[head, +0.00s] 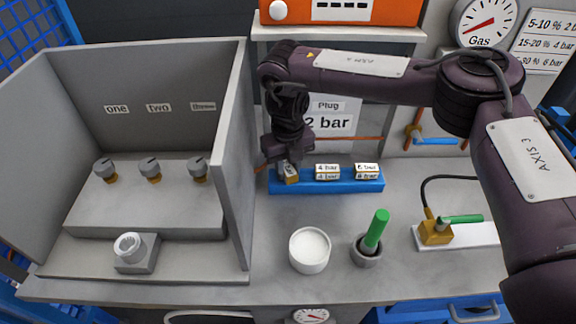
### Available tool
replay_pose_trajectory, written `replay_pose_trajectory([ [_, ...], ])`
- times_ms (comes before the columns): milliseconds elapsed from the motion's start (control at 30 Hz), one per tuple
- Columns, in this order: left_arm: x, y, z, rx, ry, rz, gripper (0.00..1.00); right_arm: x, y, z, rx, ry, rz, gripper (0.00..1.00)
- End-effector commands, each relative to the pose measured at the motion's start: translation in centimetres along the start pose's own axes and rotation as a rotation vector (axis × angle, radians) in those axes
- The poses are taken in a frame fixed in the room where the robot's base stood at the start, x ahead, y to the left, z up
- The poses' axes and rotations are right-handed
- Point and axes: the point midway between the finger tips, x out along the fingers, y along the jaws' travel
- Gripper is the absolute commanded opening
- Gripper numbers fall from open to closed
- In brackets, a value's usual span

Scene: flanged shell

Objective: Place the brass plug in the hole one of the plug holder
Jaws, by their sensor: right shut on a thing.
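My right gripper (281,166) reaches in from the right and points down at the left end of the blue rack (325,186). It is shut on a brass plug (291,178) with a white top, which looks slightly tilted. The plug is at the rack's left end; I cannot tell whether it still touches the rack. Other brass blocks (327,172) with white "4 bar" and "6 bar" labels sit in the rack to the right. Inside a grey enclosure at left, a grey block (150,205) carries three grey knobs with brass bases, below labels one, two and three. My left gripper is not in view.
The enclosure's right wall (237,160) stands between the rack and the knobs. A white cup (309,250), a green-handled brush in a pot (367,250) and a brass fitting with a hose (435,232) stand in front. A gauge (486,22) hangs at the back right.

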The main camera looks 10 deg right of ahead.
Motion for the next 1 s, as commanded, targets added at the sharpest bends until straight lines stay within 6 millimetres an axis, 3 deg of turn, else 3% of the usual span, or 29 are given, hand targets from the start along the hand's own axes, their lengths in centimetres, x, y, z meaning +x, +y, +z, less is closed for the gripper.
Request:
replay_pose_trajectory([
  [133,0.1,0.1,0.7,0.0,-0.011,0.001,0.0,0.3,0.0,0.0,0.0,0.0,0.0,0.0],
  [167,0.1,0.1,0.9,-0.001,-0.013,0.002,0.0,0.2,0.0,0.0,0.0,0.0,0.0,0.29],
  [300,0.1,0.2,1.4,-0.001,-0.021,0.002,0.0,0.2,0.0,0.0,0.0,0.0,0.0,0.48],
  [667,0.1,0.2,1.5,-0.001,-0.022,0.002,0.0,-0.3,0.0,0.0,0.0,-0.001,0.0,0.49],
  [833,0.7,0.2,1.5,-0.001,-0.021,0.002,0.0,-2.6,0.0,0.1,0.001,-0.005,0.0,0.49],
  [1000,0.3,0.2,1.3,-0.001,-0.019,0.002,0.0,-6.8,0.0,0.1,-0.002,-0.006,-0.003,0.49],
])
